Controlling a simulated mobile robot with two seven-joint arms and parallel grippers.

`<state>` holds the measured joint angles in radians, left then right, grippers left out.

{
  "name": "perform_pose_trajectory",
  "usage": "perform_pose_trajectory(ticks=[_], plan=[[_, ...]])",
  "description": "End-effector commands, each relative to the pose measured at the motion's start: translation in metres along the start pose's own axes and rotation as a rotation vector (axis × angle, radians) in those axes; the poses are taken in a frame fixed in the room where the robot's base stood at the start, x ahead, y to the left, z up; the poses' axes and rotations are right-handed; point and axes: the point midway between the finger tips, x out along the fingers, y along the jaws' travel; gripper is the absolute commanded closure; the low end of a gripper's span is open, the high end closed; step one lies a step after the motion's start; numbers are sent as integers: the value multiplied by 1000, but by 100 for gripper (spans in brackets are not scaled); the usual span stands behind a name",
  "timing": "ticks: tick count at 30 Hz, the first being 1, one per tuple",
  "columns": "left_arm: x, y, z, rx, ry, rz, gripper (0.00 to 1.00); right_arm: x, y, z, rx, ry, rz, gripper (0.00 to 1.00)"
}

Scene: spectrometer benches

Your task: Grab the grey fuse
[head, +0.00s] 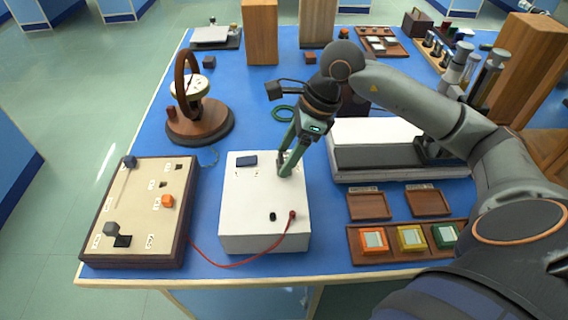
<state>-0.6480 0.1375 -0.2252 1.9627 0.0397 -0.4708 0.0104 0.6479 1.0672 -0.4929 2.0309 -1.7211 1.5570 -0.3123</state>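A dark grey block (111,229), which looks like the grey fuse, stands at the front left of the beige board (130,195), beside a black square. A second blue-grey piece (129,162) sits at the board's back left corner. My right gripper (284,166) points down over the back right of the white box (262,215), well to the right of the board. Its green fingers are close to the box top; whether they touch it, and whether anything is between them, I cannot tell. My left gripper is not in view.
An orange piece (167,201) sits on the board. A red cable (235,265) runs from the board to the white box. A round wooden stand (200,122) is behind the board. A tray with coloured blocks (386,257) lies at right.

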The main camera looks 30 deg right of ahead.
Motion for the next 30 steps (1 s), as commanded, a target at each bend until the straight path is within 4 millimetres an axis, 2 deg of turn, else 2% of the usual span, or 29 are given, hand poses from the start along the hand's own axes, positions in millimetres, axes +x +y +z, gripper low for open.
perform_pose_trajectory(ticks=[2,17,30], plan=[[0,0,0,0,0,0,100,0,0,0,0,0,0,44],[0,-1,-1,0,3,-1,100,0,0,0,0,0,-1,100],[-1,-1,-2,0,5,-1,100,-7,-1,3,-1,-2,-3,100]])
